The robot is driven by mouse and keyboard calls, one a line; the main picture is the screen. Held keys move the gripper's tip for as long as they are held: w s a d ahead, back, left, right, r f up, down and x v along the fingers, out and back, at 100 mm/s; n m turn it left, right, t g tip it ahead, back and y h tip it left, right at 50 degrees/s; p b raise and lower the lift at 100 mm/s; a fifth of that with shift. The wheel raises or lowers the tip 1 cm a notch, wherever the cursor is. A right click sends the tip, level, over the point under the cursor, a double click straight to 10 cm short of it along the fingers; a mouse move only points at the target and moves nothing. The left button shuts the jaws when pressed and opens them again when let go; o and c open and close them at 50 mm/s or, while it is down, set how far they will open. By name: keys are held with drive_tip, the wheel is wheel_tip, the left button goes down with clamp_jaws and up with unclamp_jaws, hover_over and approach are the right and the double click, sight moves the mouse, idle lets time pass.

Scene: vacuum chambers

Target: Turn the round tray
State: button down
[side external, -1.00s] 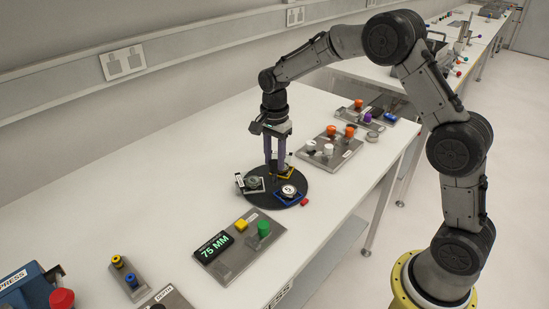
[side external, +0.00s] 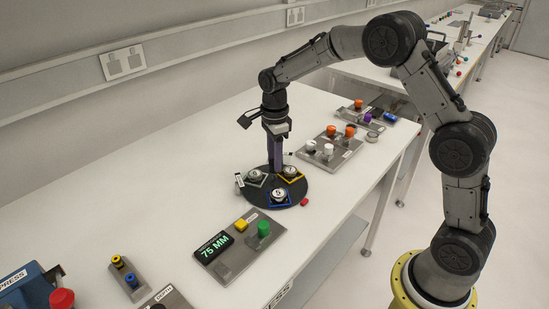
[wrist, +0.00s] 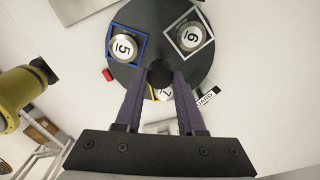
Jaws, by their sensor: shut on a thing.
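The round black tray (side external: 252,199) lies flat on the white bench. It carries three framed round pieces: a blue-framed one marked 5 (side external: 279,197) at the front, a yellow-framed one (side external: 291,173) at the right back, and a grey-framed one (side external: 255,177) at the left. In the wrist view, the tray (wrist: 163,30) shows the 5 (wrist: 123,46) and the 6 (wrist: 190,38); the yellow-framed piece is mostly hidden. My gripper (side external: 275,172) points down at the tray's middle, its fingers shut on the black central knob (wrist: 160,74).
A small red marker (side external: 305,202) sits at the tray's right edge. A panel with a 75 MM display (side external: 214,246) and yellow and green buttons stands in front. Another button panel (side external: 328,148) stands behind right. The bench is clear to the left.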

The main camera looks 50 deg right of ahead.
drive_tip(key=shift+r+m, duration=0.15)
drive_tip(key=shift+m, duration=5.75)
drive_tip(key=c, duration=0.5)
unclamp_jaws()
wheel_tip(320, 180, up, 14)
